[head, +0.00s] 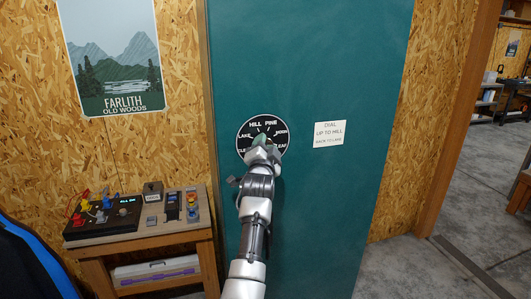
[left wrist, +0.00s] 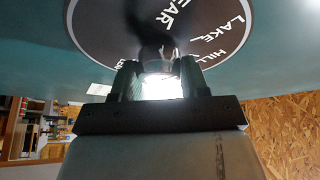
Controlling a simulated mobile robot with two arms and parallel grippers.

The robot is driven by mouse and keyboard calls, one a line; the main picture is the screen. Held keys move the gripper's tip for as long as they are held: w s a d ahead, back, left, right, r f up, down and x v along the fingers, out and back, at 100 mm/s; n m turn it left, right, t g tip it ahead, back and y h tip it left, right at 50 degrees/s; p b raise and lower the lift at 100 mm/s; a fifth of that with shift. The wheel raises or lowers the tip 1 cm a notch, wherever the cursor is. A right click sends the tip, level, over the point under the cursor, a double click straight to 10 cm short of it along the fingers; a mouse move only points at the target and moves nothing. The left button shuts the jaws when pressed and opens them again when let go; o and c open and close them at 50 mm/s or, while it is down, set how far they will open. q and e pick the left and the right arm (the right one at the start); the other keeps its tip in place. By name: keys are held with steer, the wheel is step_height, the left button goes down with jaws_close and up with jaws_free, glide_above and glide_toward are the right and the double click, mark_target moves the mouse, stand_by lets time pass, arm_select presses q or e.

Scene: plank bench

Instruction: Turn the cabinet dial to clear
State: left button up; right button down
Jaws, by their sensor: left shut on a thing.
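The cabinet (head: 310,215) is a tall teal panel. In the left wrist view the gripper (left wrist: 160,80) has a finger on each side of the knob, close under the dial plate (left wrist: 100,25). The fingers and glare hide much of the knob, so I cannot tell which word it points to. My right gripper is out of view.
A pale note (head: 329,134) right of the dial reads DIAL, UP TO HILL, BACK TO LAKE. A small wooden bench (head: 150,239) with a switch panel (head: 103,217) stands at left. A poster (head: 112,55) hangs above it. An opening at right shows another room.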

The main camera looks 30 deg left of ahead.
arm_select(q)
steer(key=shift+w+d+f+n+g+y+b, duration=0.1)
steer(key=shift+n+g+y+b, duration=0.15)
steer(key=shift+n+y+b, duration=1.05)
steer(key=shift+s+f+n+g+y+b, duration=0.15)
steer(key=shift+n+y+b, duration=0.35)
steer(key=shift+n+b, duration=1.65)
steer(key=shift+w+d+r+n+g+y+b, duration=0.15)
steer(key=shift+n+g+y+b, duration=0.15)
steer(key=shift+n+y+b, duration=1)
steer(key=shift+a+f+n+b, duration=0.1)
steer(key=shift+n+b, duration=0.25)
steer(key=shift+n, duration=0.4)
steer(key=o, duration=0.9)
steer(key=shift+f, duration=0.1)
